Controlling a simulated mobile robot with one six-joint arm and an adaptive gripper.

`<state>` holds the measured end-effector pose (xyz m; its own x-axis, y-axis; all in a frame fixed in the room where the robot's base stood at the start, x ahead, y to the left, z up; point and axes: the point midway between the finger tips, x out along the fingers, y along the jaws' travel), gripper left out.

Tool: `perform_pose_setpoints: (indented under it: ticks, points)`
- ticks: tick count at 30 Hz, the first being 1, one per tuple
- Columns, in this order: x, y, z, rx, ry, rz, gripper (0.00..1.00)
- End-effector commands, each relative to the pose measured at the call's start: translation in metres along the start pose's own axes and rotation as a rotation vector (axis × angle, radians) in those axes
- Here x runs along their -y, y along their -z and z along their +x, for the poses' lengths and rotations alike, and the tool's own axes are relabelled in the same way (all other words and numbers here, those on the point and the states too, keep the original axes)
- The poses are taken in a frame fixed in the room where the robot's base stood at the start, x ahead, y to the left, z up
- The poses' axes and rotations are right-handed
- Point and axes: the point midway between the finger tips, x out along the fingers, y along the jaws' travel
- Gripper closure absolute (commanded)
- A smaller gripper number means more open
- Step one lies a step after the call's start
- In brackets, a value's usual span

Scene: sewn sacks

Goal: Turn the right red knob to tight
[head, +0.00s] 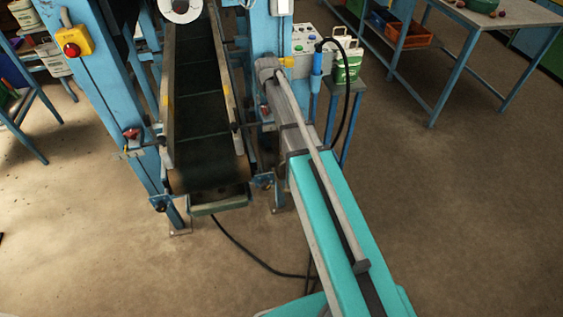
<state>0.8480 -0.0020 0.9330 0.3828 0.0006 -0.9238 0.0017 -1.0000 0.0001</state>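One red knob (131,133) shows on the left side of the conveyor, at the blue frame post. On the right side, a small dark reddish part (264,110) shows beside my arm, close to the conveyor's edge. It may be the right red knob, but it is too small and too covered to be sure, and its setting cannot be read. My arm reaches up from the bottom right to the conveyor's right side and covers much of that area. I cannot make out my gripper's fingers.
The conveyor (203,113) slopes down between blue posts. A yellow box with a red button (74,42) is on the left post. A control panel (305,40) and a green-white container (347,58) stand right of it. A black cable loops near my arm. Right floor is open.

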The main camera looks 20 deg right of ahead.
Motion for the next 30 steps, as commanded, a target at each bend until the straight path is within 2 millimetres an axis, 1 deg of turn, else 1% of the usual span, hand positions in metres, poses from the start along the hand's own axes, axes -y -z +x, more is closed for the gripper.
perform_pose_setpoints:
  ticks: [1, 30]
  points:
    - [0.000, 0.001, -0.009, 0.000, 0.000, 0.000, 0.47]
    - [0.000, 0.001, -0.096, 0.000, 0.000, 0.001, 0.47]
